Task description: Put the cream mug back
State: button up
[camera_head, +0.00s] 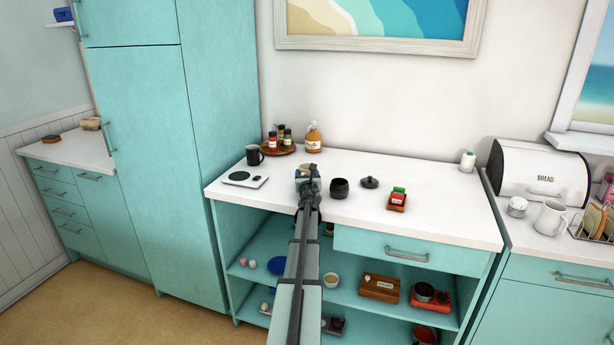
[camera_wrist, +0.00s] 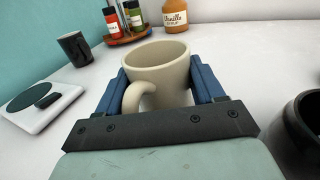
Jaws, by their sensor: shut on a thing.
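The cream mug (camera_wrist: 158,70) is upright between the two blue fingers of my gripper (camera_wrist: 158,84) in the wrist view. Its handle points toward the wrist camera and slightly left. My gripper is shut on the mug's sides. In the head view my gripper (camera_head: 308,174) is over the white counter (camera_head: 300,208), between the scale and the dark pot, and my arm mostly hides the mug. The mug's base is hidden, so I cannot tell whether it touches the counter.
A scale (camera_head: 245,178) and black mug (camera_head: 255,155) stand left. A tray (camera_head: 278,150) holds several bottles; a syrup bottle (camera_head: 313,138) is behind. A dark pot (camera_head: 339,188), lid (camera_head: 369,182) and small box (camera_head: 397,201) are right. The counter farther right is mostly clear.

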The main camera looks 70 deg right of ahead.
jog(key=shift+f, duration=0.15)
jog(key=o, duration=1.4)
jog(key=shift+o, duration=0.2)
jog(key=shift+r, duration=0.2)
jog(key=v, duration=1.2)
jog(key=shift+f, duration=0.1)
